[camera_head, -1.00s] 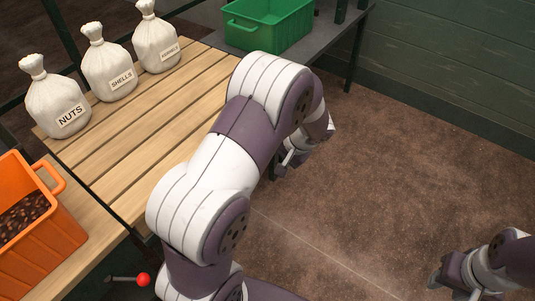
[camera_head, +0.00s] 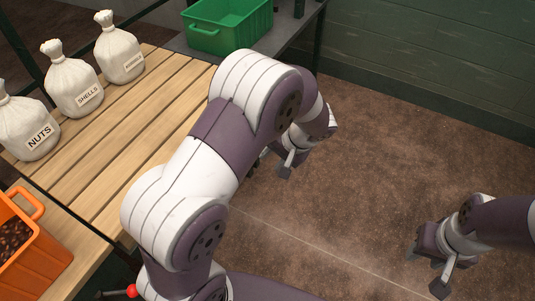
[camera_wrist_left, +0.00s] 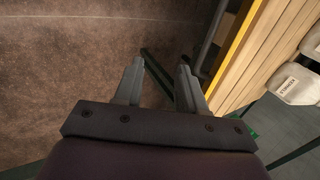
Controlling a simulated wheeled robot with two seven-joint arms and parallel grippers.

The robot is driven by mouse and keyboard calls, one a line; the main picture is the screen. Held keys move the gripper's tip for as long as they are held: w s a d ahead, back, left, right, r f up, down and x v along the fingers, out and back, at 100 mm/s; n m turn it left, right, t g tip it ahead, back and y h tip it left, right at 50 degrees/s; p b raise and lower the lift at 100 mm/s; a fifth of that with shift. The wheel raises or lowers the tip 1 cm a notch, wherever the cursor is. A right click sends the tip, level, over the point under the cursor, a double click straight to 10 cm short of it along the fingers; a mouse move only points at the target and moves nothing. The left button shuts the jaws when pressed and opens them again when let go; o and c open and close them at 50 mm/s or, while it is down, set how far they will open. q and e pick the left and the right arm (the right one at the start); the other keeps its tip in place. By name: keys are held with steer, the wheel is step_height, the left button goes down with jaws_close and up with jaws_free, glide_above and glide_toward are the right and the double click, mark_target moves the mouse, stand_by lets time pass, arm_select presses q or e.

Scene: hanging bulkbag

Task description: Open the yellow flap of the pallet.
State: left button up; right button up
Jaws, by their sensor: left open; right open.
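In the left wrist view a yellow strip (camera_wrist_left: 238,42) runs along the edge of the slatted wooden top (camera_wrist_left: 262,55); it may be the yellow flap, but I cannot tell how it is hinged. The strip does not show in the head view, where my left arm covers part of the wooden top (camera_head: 130,130). My left gripper (camera_head: 272,163) is open and empty beyond the right edge of the top. Its two fingers also show in the left wrist view (camera_wrist_left: 160,80), to the left of the strip and apart from it. My right gripper (camera_head: 427,272) is open and empty over the floor at the lower right.
Sacks labelled NUTS (camera_head: 28,125), SHELLS (camera_head: 74,82) and a third sack (camera_head: 120,50) stand on the wooden top. An orange crate (camera_head: 30,265) is at lower left, a green crate (camera_head: 228,22) at the back. A red knob (camera_head: 132,291) is near my arm. The brown floor (camera_head: 370,150) is clear.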

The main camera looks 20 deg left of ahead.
stand_by(0.4)
arm_select(q)
steer(key=p+v, duration=0.7)
steer(key=v, duration=0.5)
steer(key=shift+d+r, duration=0.25)
steer(key=shift+r, duration=0.05)
